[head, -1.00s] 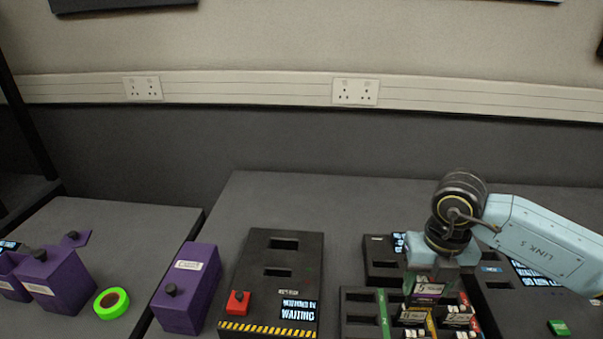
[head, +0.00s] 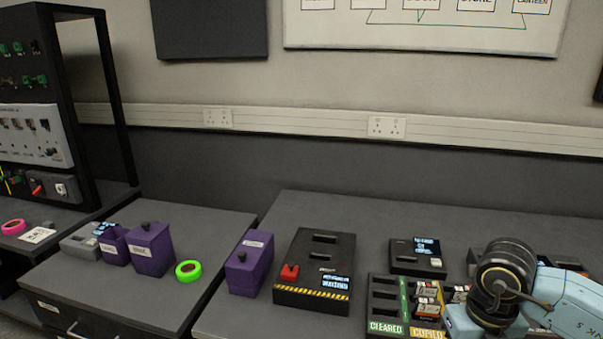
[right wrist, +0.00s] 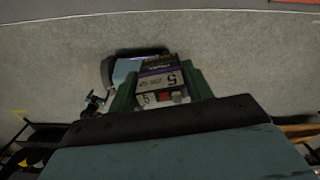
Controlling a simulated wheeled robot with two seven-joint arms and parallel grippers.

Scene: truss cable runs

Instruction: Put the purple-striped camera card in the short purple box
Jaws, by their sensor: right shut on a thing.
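The purple-striped camera card (right wrist: 158,76) is between the two green fingers of my right gripper (right wrist: 162,92) in the right wrist view. The gripper is shut on it. In the head view only the round wrist and arm of my right side show at the lower right; the fingers and card are hidden. A smaller purple box (head: 113,247) stands on the left table, beside a taller purple box (head: 150,252) with a black knob. My left gripper is not in view.
A black device (head: 314,270) with a red button and a screen sits right of the third box. A card tray (head: 385,307) with cleared and copied labels lies near my right arm. Green tape (head: 188,271) lies on the left table. A gap separates the tables.

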